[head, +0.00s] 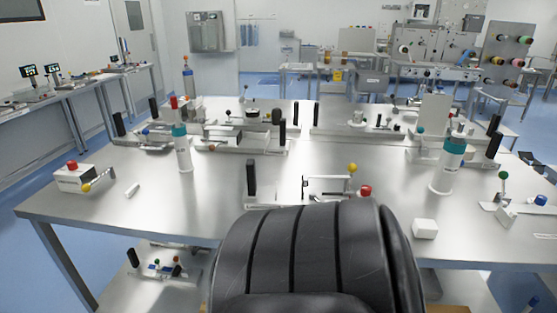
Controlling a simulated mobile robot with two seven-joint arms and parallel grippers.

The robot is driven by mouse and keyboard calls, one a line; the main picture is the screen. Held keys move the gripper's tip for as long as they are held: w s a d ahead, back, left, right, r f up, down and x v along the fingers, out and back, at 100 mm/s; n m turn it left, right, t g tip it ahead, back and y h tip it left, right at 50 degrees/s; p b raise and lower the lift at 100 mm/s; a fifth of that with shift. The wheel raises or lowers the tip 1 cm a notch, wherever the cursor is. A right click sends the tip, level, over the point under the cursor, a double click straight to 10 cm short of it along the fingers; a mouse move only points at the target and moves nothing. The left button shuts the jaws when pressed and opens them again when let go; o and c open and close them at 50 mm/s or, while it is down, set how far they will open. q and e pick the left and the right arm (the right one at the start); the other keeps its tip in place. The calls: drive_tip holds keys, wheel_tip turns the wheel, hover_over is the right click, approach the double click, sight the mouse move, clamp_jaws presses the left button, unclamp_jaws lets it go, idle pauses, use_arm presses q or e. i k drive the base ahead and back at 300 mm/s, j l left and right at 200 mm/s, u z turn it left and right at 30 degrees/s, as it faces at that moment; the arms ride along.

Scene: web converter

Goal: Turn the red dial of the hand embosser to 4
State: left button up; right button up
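Two devices on the steel table show a red knob, and I cannot tell for sure which one is the hand embosser. One is a small pale box (72,180) at the left front, with a red knob (72,165) on top and a lever with a yellow ball (87,187). The other is a device (327,187) at the middle front, with a red knob (366,190) and a yellow ball (352,167); its lower part is partly hidden by a large dark ribbed shape. No dial numbers are readable. Neither gripper is in view.
The steel table (215,205) is bare at its left middle. A teal-capped bottle (183,155), another bottle (447,165), a white block (425,229) and a small white cylinder (132,190) stand or lie on it. Several other devices line its back.

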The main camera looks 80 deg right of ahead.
sight(367, 190)
drive_tip(key=i+z, duration=0.1)
drive_tip(key=z, duration=2.8)
